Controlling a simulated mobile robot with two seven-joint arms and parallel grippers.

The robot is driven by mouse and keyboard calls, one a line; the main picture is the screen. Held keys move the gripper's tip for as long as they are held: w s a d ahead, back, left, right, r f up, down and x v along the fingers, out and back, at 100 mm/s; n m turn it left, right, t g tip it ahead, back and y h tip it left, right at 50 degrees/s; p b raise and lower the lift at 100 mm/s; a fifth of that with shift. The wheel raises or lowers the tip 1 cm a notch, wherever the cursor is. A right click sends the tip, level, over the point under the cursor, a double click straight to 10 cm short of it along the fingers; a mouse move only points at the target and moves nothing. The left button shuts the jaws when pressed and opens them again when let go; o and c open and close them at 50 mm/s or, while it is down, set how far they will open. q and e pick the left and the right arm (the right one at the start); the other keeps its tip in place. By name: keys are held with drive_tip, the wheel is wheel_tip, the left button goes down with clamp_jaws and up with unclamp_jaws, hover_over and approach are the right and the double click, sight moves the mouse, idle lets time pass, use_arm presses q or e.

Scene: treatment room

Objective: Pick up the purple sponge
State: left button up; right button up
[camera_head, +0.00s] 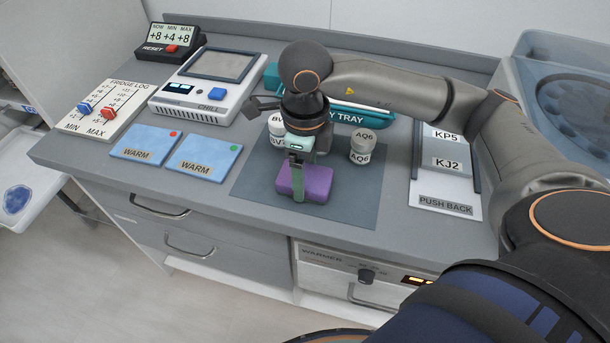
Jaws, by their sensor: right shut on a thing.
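The purple sponge (317,184) is a small block over the front part of the dark mat (350,212) on the counter. My right gripper (298,185) comes down from above and is shut on the sponge, with one finger showing across its front face. I cannot tell whether the sponge touches the mat or is slightly raised. My left gripper does not show.
White lidded jars stand behind the gripper and at its right (361,148). A teal tray (365,115) lies behind. Blue WARM cards (203,158), a CHILL device (207,88) and a fridge log (104,108) are left. A PUSH BACK rack (445,203) is right.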

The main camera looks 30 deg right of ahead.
drive_tip(key=shift+c, duration=1.4)
drive_tip(key=shift+r, duration=0.6)
drive_tip(key=s+d+r, duration=0.2)
drive_tip(key=s+r, duration=0.9)
drive_tip(key=s, duration=0.2)
drive_tip(key=shift+s+d+r, duration=0.25)
drive_tip(key=shift+s+r, duration=0.15)
drive_tip(key=o, duration=0.7)
drive_tip(key=c, duration=0.6)
